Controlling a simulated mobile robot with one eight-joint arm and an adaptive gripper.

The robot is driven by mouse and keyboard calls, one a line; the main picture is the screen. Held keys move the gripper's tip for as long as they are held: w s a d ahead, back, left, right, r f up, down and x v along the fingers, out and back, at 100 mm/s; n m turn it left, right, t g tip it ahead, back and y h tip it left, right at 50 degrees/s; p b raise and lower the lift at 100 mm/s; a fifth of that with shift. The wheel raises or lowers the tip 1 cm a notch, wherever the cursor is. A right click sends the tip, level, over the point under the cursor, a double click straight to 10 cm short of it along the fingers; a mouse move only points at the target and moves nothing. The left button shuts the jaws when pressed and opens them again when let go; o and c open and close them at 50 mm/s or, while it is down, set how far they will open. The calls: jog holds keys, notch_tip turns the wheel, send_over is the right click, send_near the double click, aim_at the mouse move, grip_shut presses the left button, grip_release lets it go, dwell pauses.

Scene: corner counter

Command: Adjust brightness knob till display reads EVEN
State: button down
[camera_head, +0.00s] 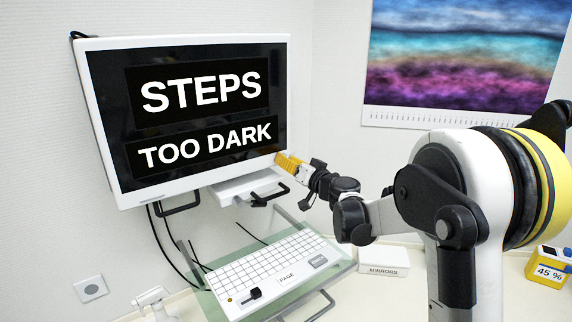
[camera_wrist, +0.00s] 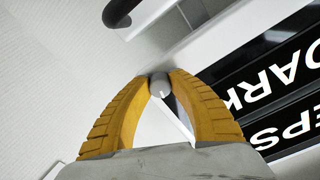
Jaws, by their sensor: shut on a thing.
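The display (camera_head: 205,185) hangs on the left wall in a white frame and reads "STEPS" above "TOO DARK" in white on black. Part of this text shows, turned over, at the right of the wrist view (camera_wrist: 262,85). My gripper (camera_head: 279,160) is at the display's lower right corner. In the wrist view, its yellow fingers (camera_wrist: 160,76) are shut on a small grey knob (camera_wrist: 160,89). In the head view the knob is hidden behind the fingers.
A white keyboard unit (camera_head: 268,262) with a black lever stands below the display on a greenish plate. Black handles and cables hang beneath the screen. A small white box (camera_head: 384,268) and a yellow box reading "45 %" (camera_head: 548,274) stand to the right.

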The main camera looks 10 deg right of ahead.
jog(key=m+b, duration=0.2)
jog(key=m, duration=0.3)
jog(key=shift+m, duration=0.3)
dwell(0.4)
jog(key=c, duration=1.2)
grip_release()
jog(key=shift+a, duration=0.1)
jog(key=shift+o, duration=0.2)
jog(key=v, duration=1.2)
jog(key=shift+s+r, duration=0.1)
jog(key=shift+r, duration=0.1)
